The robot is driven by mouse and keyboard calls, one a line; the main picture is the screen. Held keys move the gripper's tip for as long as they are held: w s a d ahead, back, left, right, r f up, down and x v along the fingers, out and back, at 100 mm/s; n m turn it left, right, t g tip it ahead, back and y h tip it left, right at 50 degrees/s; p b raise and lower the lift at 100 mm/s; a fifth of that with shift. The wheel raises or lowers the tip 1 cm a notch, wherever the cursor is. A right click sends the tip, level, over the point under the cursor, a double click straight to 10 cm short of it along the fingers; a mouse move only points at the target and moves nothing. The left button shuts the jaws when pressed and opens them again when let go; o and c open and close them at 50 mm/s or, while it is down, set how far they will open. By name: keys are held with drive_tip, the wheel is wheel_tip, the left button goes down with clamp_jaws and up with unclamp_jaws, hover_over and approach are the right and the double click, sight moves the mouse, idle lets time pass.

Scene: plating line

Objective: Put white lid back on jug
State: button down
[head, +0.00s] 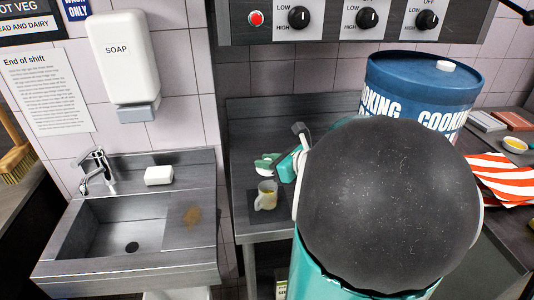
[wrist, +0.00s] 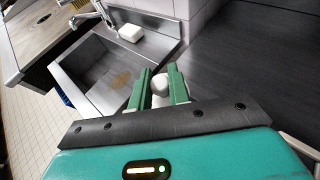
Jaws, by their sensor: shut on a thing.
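The jug (head: 266,196), small and pale with a yellowish tint, stands upright on a dark mat on the steel counter in the head view. My gripper (head: 265,162) is above and slightly behind it in the picture, with its green fingers apart from the jug's rim as far as I can tell. In the wrist view, my gripper (wrist: 161,82) is shut on the white lid (wrist: 160,86), which shows between the two green fingers. The jug cannot be made out in the wrist view.
A steel sink (head: 110,225) with white soap (head: 159,175) lies left of the counter. A blue cooking drum (head: 420,75) stands at the back right, partly behind my arm. A red-striped cloth (head: 500,175) and a small yellow-filled bowl (head: 514,144) are at the right.

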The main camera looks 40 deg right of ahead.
drive_tip(key=shift+f, duration=3.15)
drive_tip(key=shift+f, duration=0.1)
drive_tip(key=c, duration=1.2)
unclamp_jaws()
drive_tip(key=shift+c, duration=0.2)
drive_tip(key=v, duration=1.4)
